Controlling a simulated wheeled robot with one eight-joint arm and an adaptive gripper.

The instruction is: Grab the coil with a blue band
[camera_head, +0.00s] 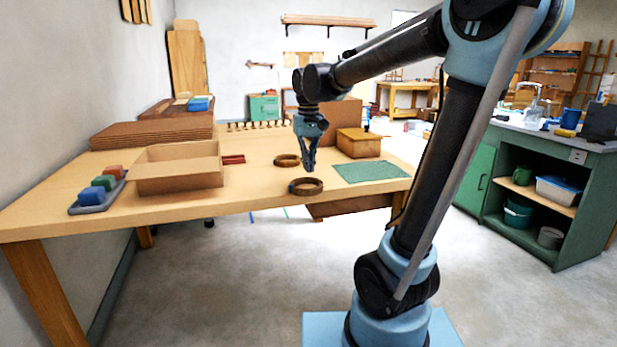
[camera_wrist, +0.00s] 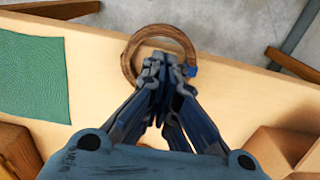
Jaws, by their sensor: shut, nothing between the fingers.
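A brown ring-shaped coil (camera_head: 306,187) lies near the front edge of the workbench. It also shows in the wrist view (camera_wrist: 131,50), where a small bright blue patch, seemingly a band (camera_wrist: 192,71), is on its right side. In the head view I cannot make out a band on it. A second brown coil (camera_head: 287,160) lies farther back; it is not visible in the wrist view. My gripper (camera_head: 309,169) points down above the bench, between and over the coils. In the wrist view its shut, empty fingertips (camera_wrist: 162,65) overlap the near part of the coil.
A green mat (camera_head: 371,171) lies right of the coils, with a wooden box (camera_head: 358,143) behind it. An open cardboard box (camera_head: 178,183) and red sticks (camera_head: 232,159) are to the left. A grey tray (camera_head: 88,208) holds coloured blocks. The bench's front edge is close to the front coil.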

